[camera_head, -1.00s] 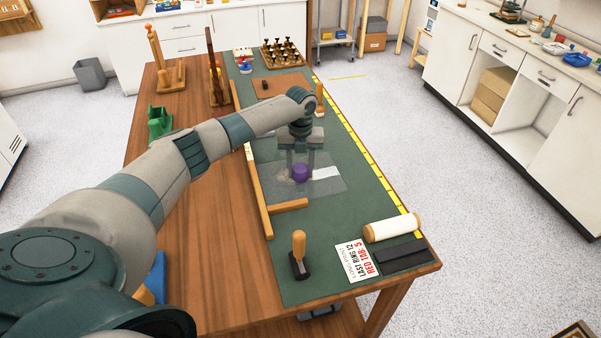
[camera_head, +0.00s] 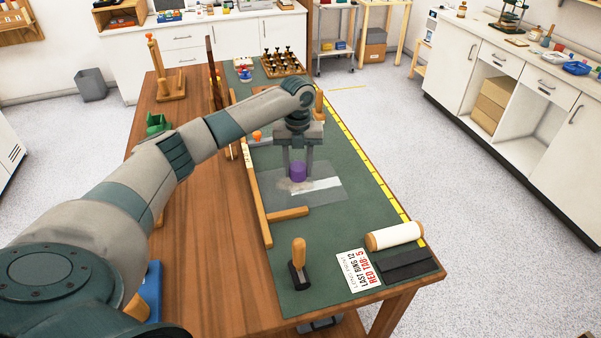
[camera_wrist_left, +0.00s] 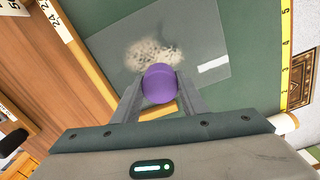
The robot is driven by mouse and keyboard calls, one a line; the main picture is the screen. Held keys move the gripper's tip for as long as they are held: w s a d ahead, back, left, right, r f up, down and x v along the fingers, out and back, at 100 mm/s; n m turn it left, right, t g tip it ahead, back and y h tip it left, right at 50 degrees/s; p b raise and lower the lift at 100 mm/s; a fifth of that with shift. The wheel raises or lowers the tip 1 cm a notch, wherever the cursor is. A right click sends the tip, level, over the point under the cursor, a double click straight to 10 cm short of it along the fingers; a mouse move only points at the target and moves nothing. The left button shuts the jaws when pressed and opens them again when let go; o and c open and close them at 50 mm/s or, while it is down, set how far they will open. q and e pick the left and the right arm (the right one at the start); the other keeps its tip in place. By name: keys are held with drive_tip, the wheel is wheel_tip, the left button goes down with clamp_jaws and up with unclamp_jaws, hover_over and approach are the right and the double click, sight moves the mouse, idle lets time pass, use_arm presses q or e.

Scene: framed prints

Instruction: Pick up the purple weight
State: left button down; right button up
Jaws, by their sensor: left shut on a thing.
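The purple weight (camera_head: 298,171) is a short purple cylinder between the fingers of my left gripper (camera_head: 299,168). In the left wrist view the weight (camera_wrist_left: 160,84) sits between the two fingertips of the left gripper (camera_wrist_left: 160,92), which is shut on it. The weight appears held above a clear sheet (camera_head: 325,196) on the green mat (camera_head: 340,225). A pale speckled patch (camera_wrist_left: 153,54) and a white strip (camera_head: 316,186) show on the sheet area. The weight's far side is hidden. My right gripper is not in view.
Wooden strips (camera_head: 257,200) form an L beside the sheet. A wooden-handled tool (camera_head: 299,263), a white roller (camera_head: 393,236), a dark block (camera_head: 405,265) and a printed card (camera_head: 357,270) lie at the near end. Several dark knobs stand on a board (camera_head: 283,64) at the far end.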

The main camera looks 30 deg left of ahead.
use_arm(q)
drive_tip(key=s+d+r+b, duration=0.2)
drive_tip(key=s+r, duration=0.4)
drive_tip(key=s, duration=0.3)
drive_tip(key=shift+s, duration=0.25)
drive_tip(key=shift+s+f, duration=0.1)
idle(0.3)
